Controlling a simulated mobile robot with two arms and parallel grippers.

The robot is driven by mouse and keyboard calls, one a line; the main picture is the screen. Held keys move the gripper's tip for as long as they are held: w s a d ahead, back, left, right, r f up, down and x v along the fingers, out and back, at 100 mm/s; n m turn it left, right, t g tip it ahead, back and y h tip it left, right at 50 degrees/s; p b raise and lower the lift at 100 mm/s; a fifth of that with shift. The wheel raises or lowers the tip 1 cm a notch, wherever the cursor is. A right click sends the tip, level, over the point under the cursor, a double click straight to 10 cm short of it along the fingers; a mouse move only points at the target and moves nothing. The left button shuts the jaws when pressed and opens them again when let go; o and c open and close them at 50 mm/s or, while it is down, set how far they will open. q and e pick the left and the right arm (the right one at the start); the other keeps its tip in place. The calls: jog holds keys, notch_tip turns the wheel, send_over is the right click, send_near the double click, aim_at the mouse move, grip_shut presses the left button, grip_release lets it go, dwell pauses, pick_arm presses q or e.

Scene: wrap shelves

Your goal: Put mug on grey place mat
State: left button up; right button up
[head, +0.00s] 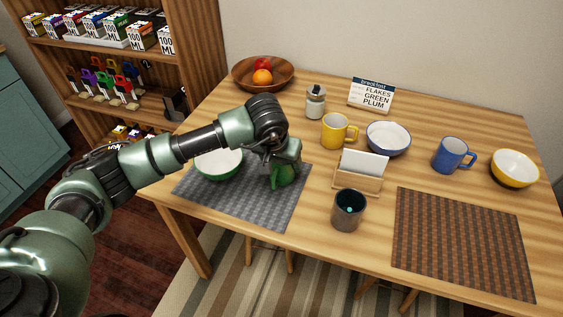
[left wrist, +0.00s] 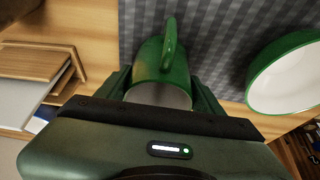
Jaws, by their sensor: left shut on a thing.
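A green mug (head: 283,174) is at the right part of the grey place mat (head: 237,206) in the head view. My left gripper (head: 281,160) is shut on the mug from above. In the left wrist view the green mug (left wrist: 163,66) sits between the two fingers, with its handle pointing up in the picture and the grey mat behind it. I cannot tell whether the mug touches the mat. My right gripper is not in view.
A white and green bowl (head: 219,162) stands on the mat's left part. A napkin holder (head: 359,176) and a dark cup (head: 347,209) stand to the right. A brown mat (head: 464,243) lies bare. Yellow (head: 338,131) and blue (head: 451,155) mugs stand farther back.

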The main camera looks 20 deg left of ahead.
pick_arm(q)
jog(key=shift+f, duration=0.15)
jog(key=o, duration=1.7)
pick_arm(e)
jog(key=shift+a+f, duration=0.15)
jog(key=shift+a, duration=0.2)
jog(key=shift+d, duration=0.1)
pick_arm(q)
jog(key=shift+r, duration=0.35)
jog(key=p+v, duration=0.6)
jog(key=v, duration=0.4)
jog(key=shift+s+r, duration=0.1)
jog(key=shift+r, duration=0.3)
jog(key=shift+s+r+p, duration=0.25)
jog(key=shift+r+p, duration=0.1)
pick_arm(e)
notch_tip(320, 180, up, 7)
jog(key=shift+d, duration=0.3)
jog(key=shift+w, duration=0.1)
